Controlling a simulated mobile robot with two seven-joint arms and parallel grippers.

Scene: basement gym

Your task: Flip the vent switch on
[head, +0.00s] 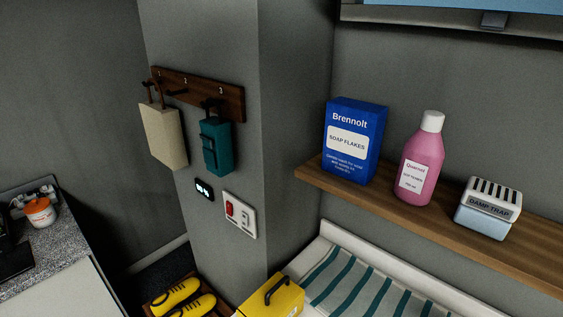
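A white switch plate (240,214) is fixed to the grey pillar, low in the middle left of the head view. It carries a red rocker (230,208) on its left and a pale rocker (246,216) on its right. Which one is the vent switch, and its position, I cannot tell at this size. A small black panel (204,190) with light symbols sits just above and left of the plate. Neither of my grippers is in view.
A hook rail (215,92) above holds a cream item (163,136) and a teal item (215,146). A yellow box (284,299) with a dark handle and yellow shoes (176,293) are below. A shelf (405,213) at right holds a blue carton, pink bottle and damp trap.

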